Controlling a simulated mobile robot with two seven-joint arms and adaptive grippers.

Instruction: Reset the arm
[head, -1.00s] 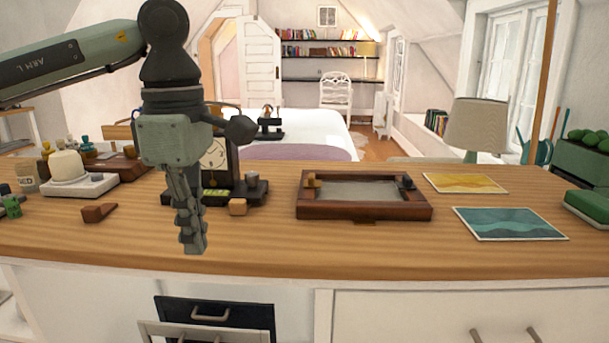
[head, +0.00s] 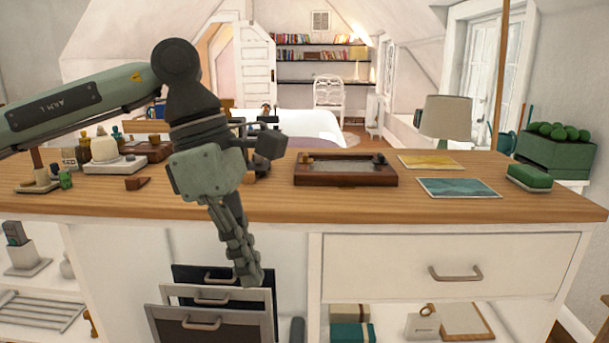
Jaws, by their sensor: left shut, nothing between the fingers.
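My left arm comes in from the left in the head view. My left gripper (head: 250,280) points down and slightly right, its fingers together with nothing between them. In the picture its fingertips overlap the front of the white counter, over the upright dark panels with handles (head: 212,294). The gripper body hides part of the wooden countertop (head: 330,206) and most of a dark stand behind it. My right gripper is not in view.
A wooden tray (head: 304,181), yellow card (head: 430,161), teal card (head: 458,187) and green block (head: 530,177) sit on the countertop. A lamp (head: 446,118) and green planter (head: 556,150) stand behind at right. Small jars and a white block (head: 104,149) are at left. The front counter strip is clear.

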